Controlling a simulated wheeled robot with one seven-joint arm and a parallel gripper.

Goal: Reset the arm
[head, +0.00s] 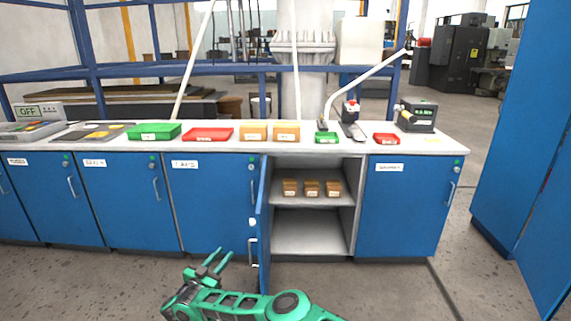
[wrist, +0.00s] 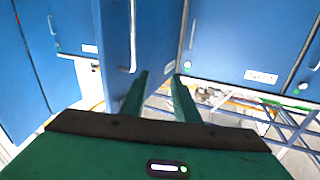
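My green arm reaches in from the bottom of the head view. My gripper (head: 224,256) is in front of the blue cabinets, low and left of the open cabinet door (head: 263,225). Its two fingers stand apart with nothing between them. In the wrist view the gripper (wrist: 158,82) also shows two separated green fingers. The door's handle (wrist: 131,40) lies beyond the left finger there, apart from it as far as I can tell.
The open cabinet (head: 308,232) holds several small brown boxes (head: 311,188) on its shelf. The worktop (head: 340,146) carries green and red trays, brown boxes and devices. A tall blue cabinet (head: 522,130) stands at right. Floor (head: 90,285) is clear at left.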

